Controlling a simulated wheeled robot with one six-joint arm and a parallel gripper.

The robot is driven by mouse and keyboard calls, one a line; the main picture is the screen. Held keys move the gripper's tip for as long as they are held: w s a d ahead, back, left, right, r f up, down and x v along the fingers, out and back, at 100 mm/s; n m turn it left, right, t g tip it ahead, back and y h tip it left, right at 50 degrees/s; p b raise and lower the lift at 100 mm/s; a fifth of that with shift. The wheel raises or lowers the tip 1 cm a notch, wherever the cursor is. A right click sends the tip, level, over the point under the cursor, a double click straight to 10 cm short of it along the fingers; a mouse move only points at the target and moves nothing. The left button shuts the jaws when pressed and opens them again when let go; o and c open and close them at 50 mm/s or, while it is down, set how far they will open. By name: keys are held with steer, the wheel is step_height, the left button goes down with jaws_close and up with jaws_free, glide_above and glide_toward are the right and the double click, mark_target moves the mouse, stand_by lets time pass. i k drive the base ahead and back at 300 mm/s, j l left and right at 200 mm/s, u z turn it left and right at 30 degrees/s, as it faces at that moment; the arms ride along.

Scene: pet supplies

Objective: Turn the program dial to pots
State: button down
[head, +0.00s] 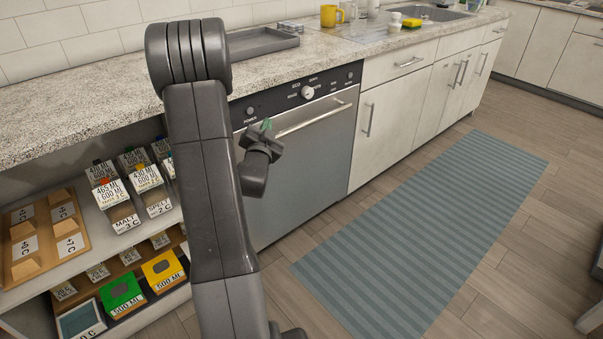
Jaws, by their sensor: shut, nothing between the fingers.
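The program dial (307,92) is a small round pale knob on the dark top panel of the steel dishwasher (320,150). Small white words ring it; "ECO" shows at its upper left, and the others are too small to read surely. I cannot tell which word the dial points to. My gripper (269,132) is shut and empty in front of the dishwasher's upper left part, to the left of and lower than the dial, apart from it. A small green piece shows at its tip.
A handle bar (318,117) runs across the door below the dial. A power button (250,110) sits at the panel's left. The counter (330,48) holds a grey tray (262,41). Open shelves with labelled goods stand left; a striped mat (430,235) lies right.

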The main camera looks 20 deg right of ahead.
mark_target(307, 92)
steer(key=i+l+z, duration=0.15)
steer(key=l+z, duration=0.2)
steer(key=i+l+z, duration=0.2)
steer(key=z, duration=0.15)
steer(key=i+l+z, duration=0.2)
steer(key=z, duration=0.15)
steer(key=l, duration=0.1)
